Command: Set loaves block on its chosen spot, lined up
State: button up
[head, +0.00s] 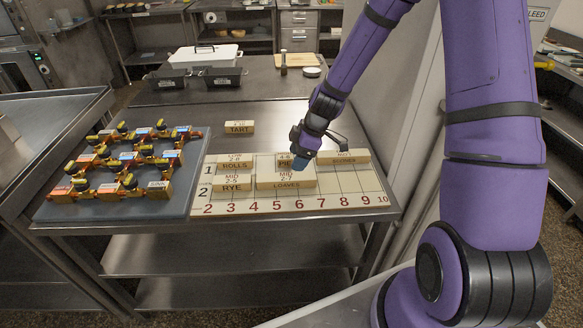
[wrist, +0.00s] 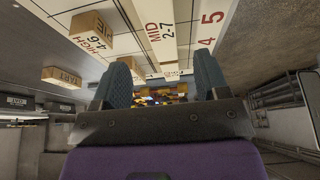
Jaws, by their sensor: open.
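The loaves block (head: 286,186), a tan wooden block marked MID 2-7, lies on the cream numbered board (head: 340,201). It sits in the front row, roughly above numbers 4 to 6 and right of the rye block (head: 233,188). I see nothing held; any contact is unclear.
The rolls block (head: 234,164) and another block (head: 343,156) at right stand in the back row. The tart block (head: 239,127) lies on the steel table behind the board. A grey mat (head: 110,207) with several brass fittings is at left. Black tins (head: 222,77) stand farther back.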

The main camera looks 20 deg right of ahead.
jog(key=s+r+m+t+h, duration=0.15)
jog(key=s+r, duration=0.25)
jog(key=r, duration=0.4)
jog(key=s+d+r+m+h, duration=0.1)
jog(key=s+r+m, duration=0.25)
jog(key=r, duration=0.35)
jog(key=s+r+m+h, duration=0.1)
jog(key=s+r, duration=0.3)
jog(key=r, duration=0.4)
jog(key=s+d+r+m+t, duration=0.1)
jog(key=s+r+m, duration=0.3)
jog(key=s, duration=0.4)
jog(key=s+d+r+m+t, duration=0.1)
jog(key=s+r+m, duration=0.3)
jog(key=s, duration=0.5)
jog(key=shift+d+r+h, duration=0.35)
jog(key=shift+r+h, duration=0.1)
jog(key=shift+r, duration=0.45)
